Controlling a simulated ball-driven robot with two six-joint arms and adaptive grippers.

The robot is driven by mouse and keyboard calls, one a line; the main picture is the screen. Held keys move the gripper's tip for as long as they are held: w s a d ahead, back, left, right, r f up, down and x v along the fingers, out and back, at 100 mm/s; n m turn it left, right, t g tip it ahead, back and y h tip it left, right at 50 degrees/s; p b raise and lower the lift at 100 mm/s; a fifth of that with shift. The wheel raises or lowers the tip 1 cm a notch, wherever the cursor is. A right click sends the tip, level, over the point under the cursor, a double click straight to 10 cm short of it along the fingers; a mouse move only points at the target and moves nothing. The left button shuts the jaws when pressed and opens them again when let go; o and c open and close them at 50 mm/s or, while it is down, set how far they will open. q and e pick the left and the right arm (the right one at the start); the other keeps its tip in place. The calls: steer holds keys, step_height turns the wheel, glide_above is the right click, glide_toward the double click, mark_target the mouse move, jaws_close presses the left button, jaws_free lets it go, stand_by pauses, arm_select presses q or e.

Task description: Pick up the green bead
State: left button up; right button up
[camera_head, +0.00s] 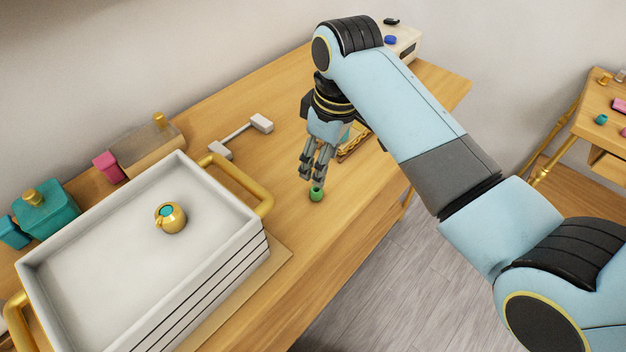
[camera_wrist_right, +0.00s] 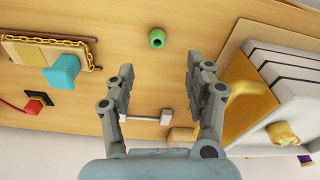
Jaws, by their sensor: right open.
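The green bead (camera_head: 317,194) lies on the wooden table near its front edge, just below my right gripper's fingertips in the head view. In the right wrist view the green bead (camera_wrist_right: 157,39) shows a dark hole and sits beyond the fingertips, roughly midway between them. My right gripper (camera_head: 311,176) points down over the table. In the right wrist view my right gripper (camera_wrist_right: 158,74) has its two fingers spread apart with nothing between them. The fingers look apart from the bead. My left gripper is not in view.
A white tray (camera_head: 100,262) with gold handles stands left of the gripper, holding a gold ring-like piece (camera_head: 170,218). A white bar-shaped stand (camera_head: 240,137) lies behind. A board with a gold chain (camera_wrist_right: 50,42) and a teal piece (camera_wrist_right: 63,72) lie close by. Bare table surrounds the bead.

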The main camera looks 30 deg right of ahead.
glide_above(317, 190)
steer(key=f, duration=0.5)
steer(key=shift+s+d, duration=0.15)
steer(key=shift+s, duration=0.2)
steer(key=f, duration=0.5)
steer(key=shift+w, duration=0.4)
steer(key=c, duration=0.9)
